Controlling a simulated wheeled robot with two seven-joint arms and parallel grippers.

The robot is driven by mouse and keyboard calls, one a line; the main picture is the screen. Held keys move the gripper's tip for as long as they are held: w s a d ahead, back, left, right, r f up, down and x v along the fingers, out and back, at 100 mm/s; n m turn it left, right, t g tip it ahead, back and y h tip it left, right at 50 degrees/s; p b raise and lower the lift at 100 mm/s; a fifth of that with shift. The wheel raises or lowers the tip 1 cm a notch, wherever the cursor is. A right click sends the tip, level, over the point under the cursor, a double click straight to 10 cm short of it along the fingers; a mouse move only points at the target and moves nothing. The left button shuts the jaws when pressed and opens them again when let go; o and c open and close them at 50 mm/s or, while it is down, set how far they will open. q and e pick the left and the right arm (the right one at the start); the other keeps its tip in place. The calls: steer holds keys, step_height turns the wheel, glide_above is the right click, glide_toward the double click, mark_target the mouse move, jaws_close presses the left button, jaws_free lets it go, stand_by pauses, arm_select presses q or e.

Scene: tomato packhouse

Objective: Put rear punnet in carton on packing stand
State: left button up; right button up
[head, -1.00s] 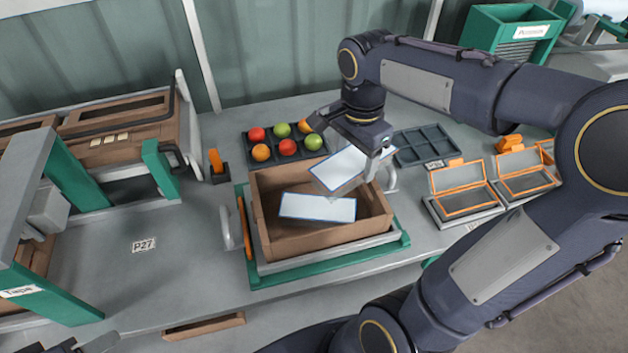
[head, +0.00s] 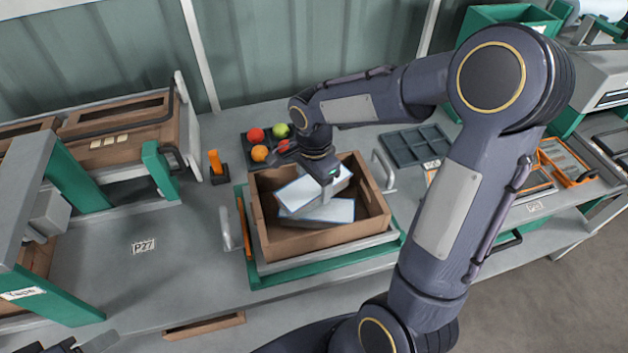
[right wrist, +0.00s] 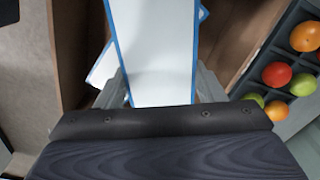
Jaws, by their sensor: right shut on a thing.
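The brown carton (head: 325,240) sits on the packing stand (head: 330,262), a grey and green frame on the bench. My right gripper (head: 327,186) is shut on a white-topped, blue-edged punnet (head: 297,190), held tilted in the carton's opening toward its rear. In the right wrist view the held punnet (right wrist: 155,50) lies between the two fingers (right wrist: 160,82). Another white-topped punnet (head: 338,211) lies in the carton, nearer the front. The held one partly overlaps it, and I cannot tell whether they touch. The held punnet's underside is hidden. My left gripper does not show.
A dark tray with red, green and orange tomatoes (head: 256,134) stands behind the carton, partly hidden by my arm. An empty compartment tray (head: 415,146) is at the back right. Upright grey handles (head: 228,228) flank the carton.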

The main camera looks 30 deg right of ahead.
steer(key=shift+f+b, duration=0.55)
steer(key=shift+b, duration=0.05)
steer(key=o, duration=1)
steer(key=shift+r, duration=0.1)
